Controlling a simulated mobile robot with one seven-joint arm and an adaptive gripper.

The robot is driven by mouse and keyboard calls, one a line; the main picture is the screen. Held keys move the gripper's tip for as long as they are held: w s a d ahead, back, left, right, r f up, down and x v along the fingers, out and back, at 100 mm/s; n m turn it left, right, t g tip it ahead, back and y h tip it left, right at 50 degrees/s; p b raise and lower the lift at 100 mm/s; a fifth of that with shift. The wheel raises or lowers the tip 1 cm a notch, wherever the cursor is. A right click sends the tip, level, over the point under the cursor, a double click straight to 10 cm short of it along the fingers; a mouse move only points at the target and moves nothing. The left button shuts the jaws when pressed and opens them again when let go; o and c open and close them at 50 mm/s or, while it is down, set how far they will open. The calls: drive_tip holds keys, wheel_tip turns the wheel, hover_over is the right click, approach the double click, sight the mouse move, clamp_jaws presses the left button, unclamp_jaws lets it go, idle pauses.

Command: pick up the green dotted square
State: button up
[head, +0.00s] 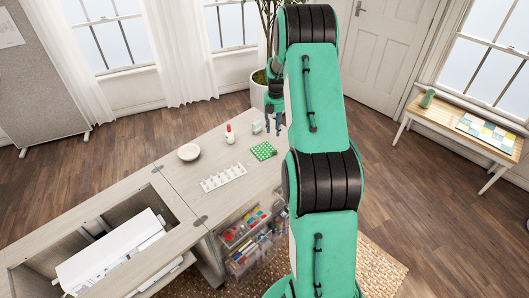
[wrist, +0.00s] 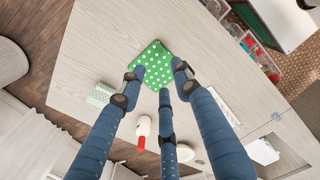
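The green dotted square (head: 263,151) lies flat on the pale wooden cabinet top, near its right end in the head view. In the wrist view the green square with white dots (wrist: 153,64) lies beyond my fingertips. My gripper (head: 274,122) hangs above the table, past the square, with part of it hidden by my arm. In the wrist view my gripper (wrist: 155,80) shows three blue fingers spread apart with nothing between them. The fingertips appear above the table and apart from the square, though the exact height is hard to tell.
A white bottle with a red cap (head: 229,134), a round dish (head: 189,152), a white spool rack (head: 223,178) and a small pale green block (head: 256,127) share the cabinet top (head: 180,185). A sewing machine (head: 110,253) sits in the cabinet opening. Clear drawers (head: 245,240) stand below.

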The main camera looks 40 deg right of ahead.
drive_tip(key=shift+f, duration=0.1)
drive_tip(key=b, duration=0.2)
hover_over(274, 153)
drive_tip(key=shift+w+d+f, duration=0.1)
drive_tip(key=shift+w+f, duration=0.1)
drive_tip(key=shift+f, duration=1.9)
drive_tip(key=shift+w+d+f, duration=0.1)
drive_tip(key=shift+w+f, duration=0.05)
drive_tip(key=shift+f, duration=1.95)
drive_tip(key=shift+f+b, duration=0.55)
drive_tip(key=shift+f, duration=2.05)
drive_tip(key=shift+c, duration=0.3)
clamp_jaws()
